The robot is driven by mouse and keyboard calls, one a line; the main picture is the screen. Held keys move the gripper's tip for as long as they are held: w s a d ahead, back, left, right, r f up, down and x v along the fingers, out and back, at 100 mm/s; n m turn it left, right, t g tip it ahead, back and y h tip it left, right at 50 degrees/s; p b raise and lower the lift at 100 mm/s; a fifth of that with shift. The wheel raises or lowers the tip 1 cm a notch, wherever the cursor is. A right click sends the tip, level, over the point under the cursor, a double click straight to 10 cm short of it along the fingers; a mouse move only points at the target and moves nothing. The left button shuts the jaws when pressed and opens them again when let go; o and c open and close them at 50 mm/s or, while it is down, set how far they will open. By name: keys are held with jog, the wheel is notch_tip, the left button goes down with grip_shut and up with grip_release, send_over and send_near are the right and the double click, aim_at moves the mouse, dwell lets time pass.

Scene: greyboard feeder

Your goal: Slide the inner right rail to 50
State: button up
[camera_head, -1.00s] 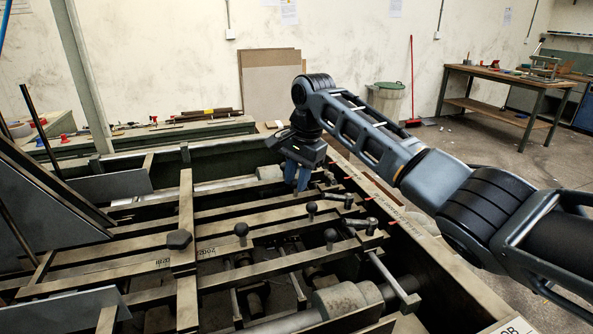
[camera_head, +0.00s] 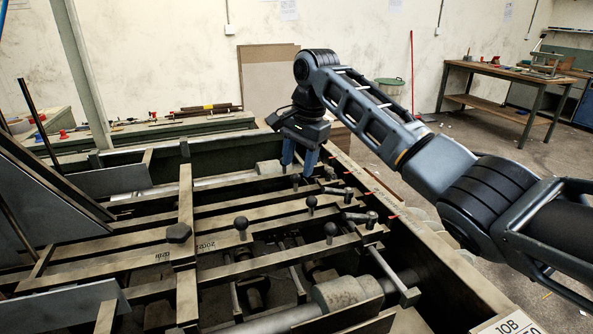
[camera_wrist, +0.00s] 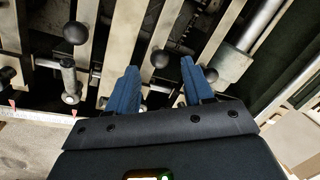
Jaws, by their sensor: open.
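Several long flat rails run side by side across the feeder, some with black ball knobs; one such rail (camera_head: 215,223) lies in the middle. I cannot tell for sure which is the inner right rail. Ball knobs stand at the centre (camera_head: 312,202), nearer (camera_head: 330,229) and to the left (camera_head: 241,226). My gripper (camera_head: 299,171) is open, pointing down over the far rails. In the wrist view, a black ball knob (camera_wrist: 160,58) shows between the spread fingertips of my gripper (camera_wrist: 159,68); contact cannot be told. The scale numbers are too small to read.
A cross bar (camera_head: 186,215) with a black knob spans the rails at left. Clamp handles (camera_head: 360,217) stand at the rails' right ends, beside red pointers (camera_head: 393,211) along the right edge. Grey slanted plates (camera_head: 40,210) rise at left. A workbench (camera_head: 505,75) stands far right.

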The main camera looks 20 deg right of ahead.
jog(key=r, duration=0.4)
jog(key=shift+s+d+r, duration=0.15)
jog(key=shift+s+r, duration=0.1)
jog(key=shift+s, duration=0.1)
